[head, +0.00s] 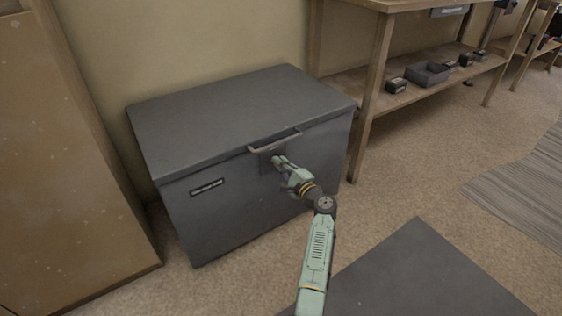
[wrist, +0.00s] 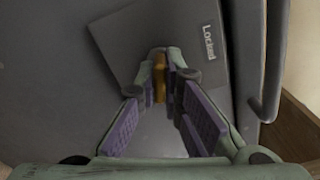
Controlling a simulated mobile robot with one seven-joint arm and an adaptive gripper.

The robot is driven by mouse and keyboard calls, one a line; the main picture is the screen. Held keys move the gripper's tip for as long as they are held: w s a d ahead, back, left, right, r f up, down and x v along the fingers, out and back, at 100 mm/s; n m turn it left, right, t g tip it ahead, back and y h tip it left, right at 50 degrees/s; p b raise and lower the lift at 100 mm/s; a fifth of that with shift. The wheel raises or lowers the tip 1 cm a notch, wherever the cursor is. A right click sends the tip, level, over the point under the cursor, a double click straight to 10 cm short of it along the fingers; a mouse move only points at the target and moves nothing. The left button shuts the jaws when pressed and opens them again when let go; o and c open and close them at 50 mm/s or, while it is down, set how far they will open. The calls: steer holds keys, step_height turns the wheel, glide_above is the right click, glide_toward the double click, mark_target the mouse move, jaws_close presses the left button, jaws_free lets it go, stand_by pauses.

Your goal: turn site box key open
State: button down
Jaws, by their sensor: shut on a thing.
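The site box (head: 240,220) is a dark grey chest with its lid (head: 235,115) down, standing against the wall in the head view. A bar handle (head: 275,143) sits at the front edge of the lid. The wrist view shows a lock plate (wrist: 128,40) on the box front, marked "Locked". A small orange-brown key (wrist: 159,78) stands out from the plate. My gripper (wrist: 164,82) is shut on the key, with its purple-padded fingers on either side. In the head view my gripper (head: 279,163) is at the box front, just below the handle; the key is hidden there.
A brown cabinet (head: 70,170) stands left of the box. A wooden workbench (head: 375,90) is close on the right, with a dark tray (head: 427,73) and small boxes on its lower shelf. A dark mat (head: 420,275) and a striped rug (head: 525,190) lie on the floor.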

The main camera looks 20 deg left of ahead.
steer(key=shift+m+p, duration=0.45)
steer(key=shift+m, duration=0.65)
steer(key=c, duration=1.7)
jaws_free()
steer(key=shift+f, duration=0.1)
